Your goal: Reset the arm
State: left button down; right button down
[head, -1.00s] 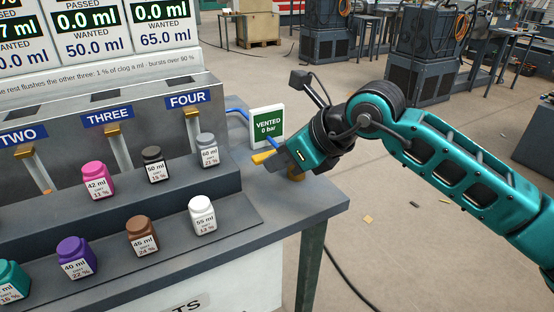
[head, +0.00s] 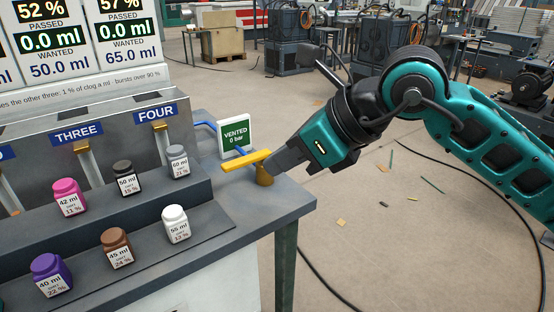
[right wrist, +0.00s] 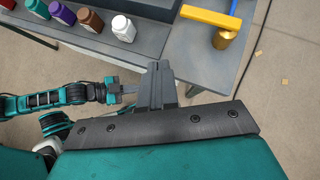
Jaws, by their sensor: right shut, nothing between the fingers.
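A yellow lever (head: 245,160) sits on a brass post (head: 264,177) near the bench's right corner. It also shows in the right wrist view (right wrist: 210,17). My right gripper (head: 273,163) comes in from the right with its grey fingers shut and empty. In the head view its tips overlap the lever's post end; in the right wrist view the fingers (right wrist: 159,66) stand apart from the lever, with a gap of bench between. My left gripper (right wrist: 116,92) shows only small in the right wrist view, at left; its jaw opening is unclear.
A green sign (head: 236,136) reading "VENTED 0 bar" stands behind the lever. Several labelled bottles, such as a white one (head: 176,224), stand on the stepped bench (head: 235,215). Open floor lies to the right, with a dark cable (head: 325,280) and small scraps.

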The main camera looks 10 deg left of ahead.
jog(key=s+a+r+m+g+y+p, duration=0.3)
jog(key=s+r+m+g+y+p, duration=0.25)
jog(key=y, duration=0.55)
jog(key=w+d+f+m+t+h+p, duration=0.1)
jog(key=w+d+f+m+t+h, duration=0.25)
jog(key=m+t, duration=0.5)
jog(key=w+d+f+m+t+h+p, duration=0.1)
jog(key=d+f+m+t+h, duration=0.35)
jog(key=m, duration=0.75)
jog(key=w+d+f+m+t+h+p, duration=0.1)
jog(key=w+d+f+m+t+h, duration=0.2)
jog(key=d+m+t, duration=0.65)
pick_arm(q)
jog(key=s+a+r+y+p, duration=0.1)
jog(key=a+r+p, duration=0.1)
jog(key=r, duration=0.4)
jog(key=shift+s+a+r, duration=0.25)
jog(key=shift+s+a, duration=0.15)
jog(key=shift+a, duration=0.1)
pick_arm(e)
jog(key=s+d+f+m+g+h, duration=0.3)
jog(key=s+f+m, duration=0.3)
jog(key=f, duration=0.5)
jog(key=s+d+f+m+g+h, duration=0.4)
jog(key=s+d+f+m+g, duration=0.1)
jog(key=s+f, duration=0.4)
notch_tip(320, 180, down, 2)
jog(key=shift+f+m+g, duration=0.1)
jog(key=shift+m+g, duration=0.5)
jog(key=shift+m, duration=0.05)
